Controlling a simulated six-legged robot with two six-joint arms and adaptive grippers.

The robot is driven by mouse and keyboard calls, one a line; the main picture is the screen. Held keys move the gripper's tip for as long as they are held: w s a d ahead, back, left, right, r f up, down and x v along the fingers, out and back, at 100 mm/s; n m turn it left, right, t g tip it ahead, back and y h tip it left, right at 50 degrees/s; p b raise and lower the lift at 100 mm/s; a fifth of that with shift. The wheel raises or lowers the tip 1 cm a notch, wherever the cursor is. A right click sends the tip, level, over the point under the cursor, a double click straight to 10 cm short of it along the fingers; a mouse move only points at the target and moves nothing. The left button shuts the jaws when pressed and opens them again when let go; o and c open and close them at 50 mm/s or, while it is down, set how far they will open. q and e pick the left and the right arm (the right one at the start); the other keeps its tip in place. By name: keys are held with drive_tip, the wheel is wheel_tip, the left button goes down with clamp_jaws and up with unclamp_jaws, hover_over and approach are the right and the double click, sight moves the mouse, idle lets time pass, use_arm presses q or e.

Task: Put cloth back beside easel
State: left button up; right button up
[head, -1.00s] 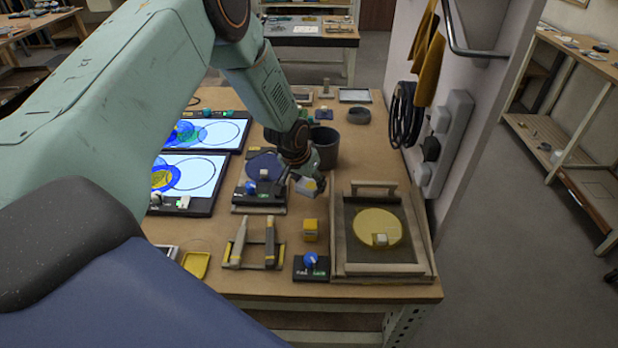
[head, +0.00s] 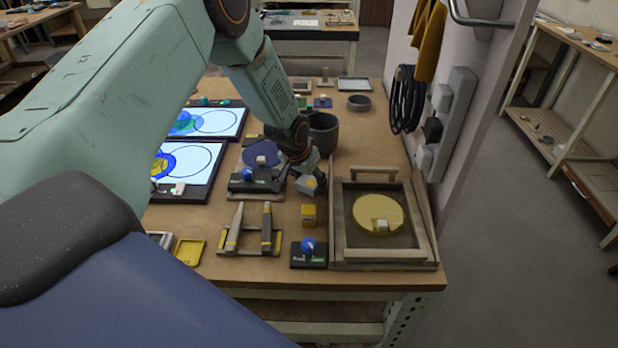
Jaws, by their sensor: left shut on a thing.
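My left gripper (head: 307,172) is shut on a small pale grey, block-like thing (head: 307,185), which may be the folded cloth; it is too small to be sure. The gripper points down over the table, between the dark stand with a blue disc (head: 261,153) and the wooden-framed tray (head: 338,235). Which thing is the easel I cannot tell for certain; the dark stand could be it. The held thing shows above and behind a yellow cube (head: 308,215). Whether it touches the table is unclear. My right gripper is not in view.
A dark cup (head: 323,132) stands just behind the gripper. The tray holds a yellow disc (head: 378,214). Nearby are a pen rack (head: 250,238), a blue-knob box (head: 308,250) and lit screens (head: 185,172). Mustard cloths (head: 428,40) hang at the right wall.

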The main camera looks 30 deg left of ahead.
use_arm(q)
drive_tip(key=shift+a, duration=0.15)
drive_tip(key=shift+d+f, duration=0.2)
drive_tip(key=shift+f, duration=0.1)
drive_tip(key=shift+a+f, duration=0.1)
idle(0.4)
drive_tip(key=shift+f+b, duration=0.3)
drive_tip(key=shift+b, duration=0.15)
idle(0.4)
drive_tip(key=o, duration=1.1)
drive_tip(key=shift+s+r, duration=0.1)
drive_tip(key=shift+r, duration=0.1)
drive_tip(key=v, duration=0.7)
drive_tip(key=shift+r, duration=0.1)
